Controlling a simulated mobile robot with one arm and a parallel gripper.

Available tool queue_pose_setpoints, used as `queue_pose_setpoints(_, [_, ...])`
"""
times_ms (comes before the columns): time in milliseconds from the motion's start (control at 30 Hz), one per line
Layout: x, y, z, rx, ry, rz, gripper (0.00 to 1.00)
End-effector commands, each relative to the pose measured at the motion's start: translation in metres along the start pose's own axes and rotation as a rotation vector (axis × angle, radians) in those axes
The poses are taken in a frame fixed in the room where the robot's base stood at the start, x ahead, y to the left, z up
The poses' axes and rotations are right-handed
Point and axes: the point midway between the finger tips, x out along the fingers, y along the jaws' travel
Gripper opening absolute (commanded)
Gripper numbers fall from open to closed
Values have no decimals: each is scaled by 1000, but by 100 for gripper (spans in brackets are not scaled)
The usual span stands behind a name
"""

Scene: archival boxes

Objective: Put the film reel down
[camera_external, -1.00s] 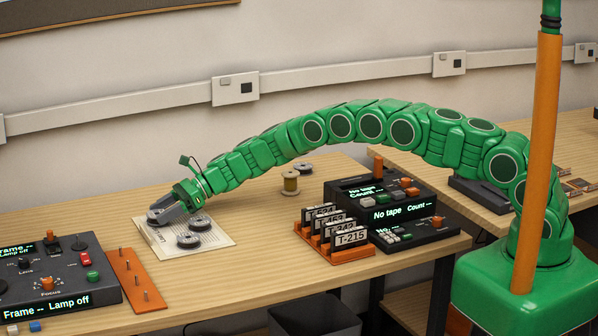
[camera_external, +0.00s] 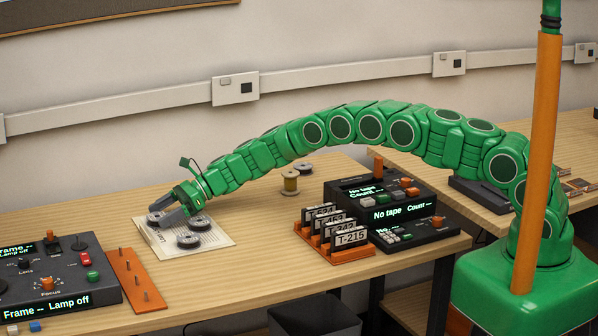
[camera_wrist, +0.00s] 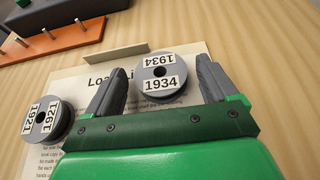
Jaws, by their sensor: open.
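A grey film reel with a white label reading 1934 (camera_wrist: 160,78) lies flat on the printed sheet (camera_wrist: 92,92), between my gripper's fingers. My gripper (camera_wrist: 156,75) is open, with a visible gap between the reel and each finger. In the external view my gripper (camera_external: 163,214) is low over the left part of the sheet (camera_external: 214,246), and the reel (camera_external: 153,219) is partly hidden by it. A second reel, labelled 1921 (camera_wrist: 44,120), lies left of my gripper in the wrist view.
Two reels (camera_external: 188,241) lie on the sheet's right part, close to my gripper. An orange peg strip (camera_external: 127,270) and a dark control console (camera_external: 60,275) are to the left. Labelled tapes stand in an orange rack (camera_external: 337,254) to the right. Bare table separates sheet and rack.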

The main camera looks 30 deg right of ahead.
Motion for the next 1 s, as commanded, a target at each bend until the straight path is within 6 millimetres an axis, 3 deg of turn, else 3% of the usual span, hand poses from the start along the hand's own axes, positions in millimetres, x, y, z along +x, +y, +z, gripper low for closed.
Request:
queue_pose_setpoints(267, [-23, 0, -1, 2, 1, 1, 86])
queue_pose_setpoints(1000, [-112, -1, 0, 1, 1, -2, 86])
